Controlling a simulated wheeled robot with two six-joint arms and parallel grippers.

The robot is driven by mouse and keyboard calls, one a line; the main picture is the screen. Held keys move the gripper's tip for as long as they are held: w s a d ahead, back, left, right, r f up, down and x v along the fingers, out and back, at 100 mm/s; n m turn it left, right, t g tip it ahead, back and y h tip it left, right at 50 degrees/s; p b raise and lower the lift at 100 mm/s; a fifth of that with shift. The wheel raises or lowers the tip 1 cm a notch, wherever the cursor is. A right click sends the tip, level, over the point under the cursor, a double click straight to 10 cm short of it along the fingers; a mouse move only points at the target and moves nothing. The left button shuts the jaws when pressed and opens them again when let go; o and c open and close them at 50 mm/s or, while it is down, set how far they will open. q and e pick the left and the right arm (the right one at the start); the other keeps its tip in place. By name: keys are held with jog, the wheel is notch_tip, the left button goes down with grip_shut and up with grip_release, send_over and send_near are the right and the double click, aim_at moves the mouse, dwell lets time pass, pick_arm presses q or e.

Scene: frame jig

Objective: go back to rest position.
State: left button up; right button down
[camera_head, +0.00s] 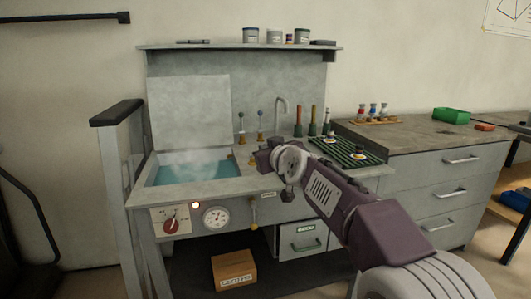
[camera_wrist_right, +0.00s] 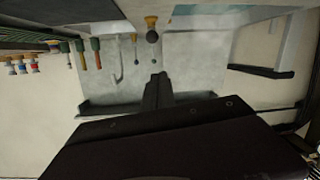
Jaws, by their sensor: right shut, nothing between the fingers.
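My right arm comes in from the lower right in the head view. Its gripper (camera_head: 264,158) is over the front of the grey workbench, just right of the basin of blue water (camera_head: 190,172). In the right wrist view the gripper (camera_wrist_right: 156,88) shows dark, with its fingers together and nothing between them. It appears apart from the bench, though its exact height is hard to tell. My left gripper is not in view.
A green ribbed rack (camera_head: 345,152) lies right of my gripper, partly behind my arm. Upright handled tools (camera_head: 312,120) and a curved tap (camera_head: 281,112) stand behind. A small hanging tool (camera_head: 253,210) is at the bench front. A drawer cabinet (camera_head: 440,195) stands right.

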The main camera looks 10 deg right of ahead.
jog(key=s+f+g, duration=0.3)
jog(key=s+f, duration=0.2)
jog(key=f, duration=0.4)
jog(key=s+f+g, duration=0.2)
jog(key=s+f, duration=0.2)
jog(key=f, duration=0.5)
jog(key=s+f+g, duration=0.3)
jog(key=s+f, duration=0.2)
jog(key=f, duration=0.4)
jog(key=s+d+f+m+g+h, duration=0.1)
jog(key=s+f+m+g, duration=0.15)
jog(key=s+f, duration=0.55)
jog(key=s+d+f+m+g, duration=0.15)
jog(key=s+f+g, duration=0.25)
jog(key=s, duration=0.7)
notch_tip(320, 180, up, 38)
jog(key=p, duration=3.8)
jog(key=shift+w+f+n+p, duration=0.15)
jog(key=shift+w+n+p, duration=0.05)
jog(key=shift+n+p, duration=0.2)
